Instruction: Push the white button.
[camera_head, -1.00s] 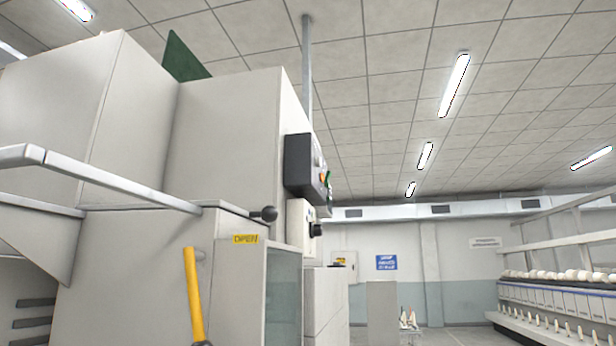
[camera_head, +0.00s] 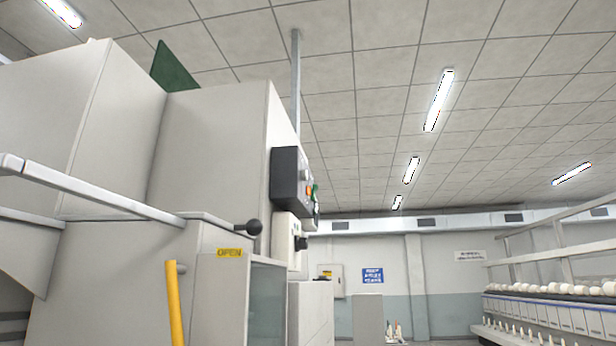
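A dark control box (camera_head: 288,180) is mounted on the right side of a large pale machine (camera_head: 215,140). Its front face is seen at a steep angle, with small pale, orange and green parts. A pale part (camera_head: 305,173) shows near the top of that face; I cannot tell whether it is the white button. Below hangs a smaller light box (camera_head: 287,242) with a dark knob (camera_head: 301,243). My gripper is not in view.
A bobbin rack (camera_head: 550,310) stands at right. Floor between is mostly out of view.

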